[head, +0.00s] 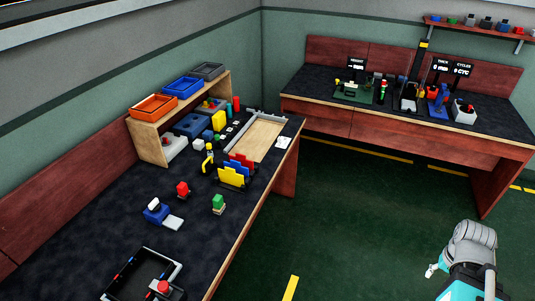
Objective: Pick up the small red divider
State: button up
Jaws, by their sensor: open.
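The small red divider (244,159) stands upright in a dark holder on the long dark bench at the left. It is the rearmost of a row, with a blue divider (237,167) and a yellow divider (231,178) in front of it. These hide much of its lower part. Part of my arm shows at the bottom right, over the floor and well away from the bench. I cannot make out my gripper's fingers in this view.
A wooden tray (282,123) lies behind the dividers. A yellow-and-black upright item (208,158) stands just left of them. Red (183,188) and green (218,203) blocks stand nearer. A shelf with bins (182,87) is behind. Green floor (340,220) is open between the benches.

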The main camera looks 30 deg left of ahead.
aim_at(241, 158)
jog(key=i, duration=0.75)
jog(key=u, duration=0.55)
jog(key=i, duration=0.55)
jog(key=u, duration=0.5)
jog(key=k, duration=0.9)
jog(key=u, duration=0.15)
jog(key=i, duration=0.5)
